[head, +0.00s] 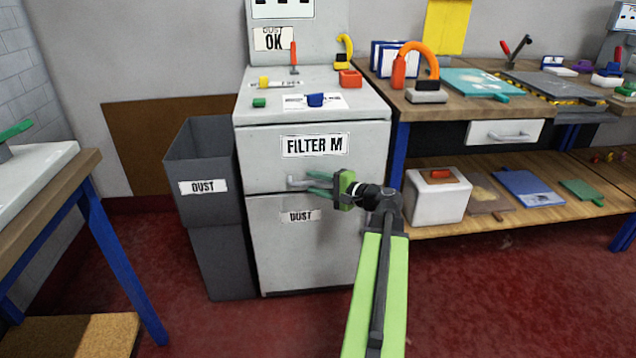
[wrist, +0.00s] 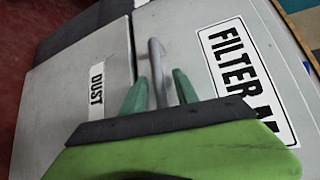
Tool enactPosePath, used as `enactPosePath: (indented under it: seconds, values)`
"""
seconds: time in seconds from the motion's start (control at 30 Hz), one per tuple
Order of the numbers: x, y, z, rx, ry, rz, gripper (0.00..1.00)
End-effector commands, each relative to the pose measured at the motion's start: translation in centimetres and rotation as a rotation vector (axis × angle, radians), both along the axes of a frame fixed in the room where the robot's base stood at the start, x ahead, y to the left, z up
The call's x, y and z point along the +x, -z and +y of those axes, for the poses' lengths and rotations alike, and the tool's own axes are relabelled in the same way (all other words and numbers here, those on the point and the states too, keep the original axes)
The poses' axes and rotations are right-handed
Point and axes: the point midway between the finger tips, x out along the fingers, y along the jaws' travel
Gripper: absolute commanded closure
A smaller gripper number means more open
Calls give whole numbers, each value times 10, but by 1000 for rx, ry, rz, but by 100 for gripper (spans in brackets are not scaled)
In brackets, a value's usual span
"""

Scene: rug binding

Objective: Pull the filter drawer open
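The filter drawer (head: 262,155) is the upper front of the white cabinet, with a "FILTER M" label. It looks shut, level with the lower "DUST" front (head: 275,245). Its grey bar handle (head: 296,182) sits near the drawer's lower edge. My gripper (head: 320,185), with green fingers, is at the handle, reaching in from the right. In the wrist view the handle (wrist: 156,55) runs between the two fingertips of my gripper (wrist: 160,85). A small gap shows beside the bar, so the fingers look open around it. The drawer front also shows in the wrist view (wrist: 190,40).
A grey dust bin (head: 205,225) stands close against the cabinet's left side. A workbench (head: 465,108) with a lower shelf stands to the right, and another table (head: 85,175) is at the left. The red floor before the cabinet is clear apart from my arm.

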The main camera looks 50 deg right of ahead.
Motion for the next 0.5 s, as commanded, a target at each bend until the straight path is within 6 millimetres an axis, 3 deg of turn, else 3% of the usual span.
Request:
enactPosePath:
  seconds: [0.13,0.4,0.5]
  values:
    - [-7,0,-8,0,14,0,64]
    - [-12,0,-16,0,26,0,99]
    - [-13,0,-17,0,28,0,100]
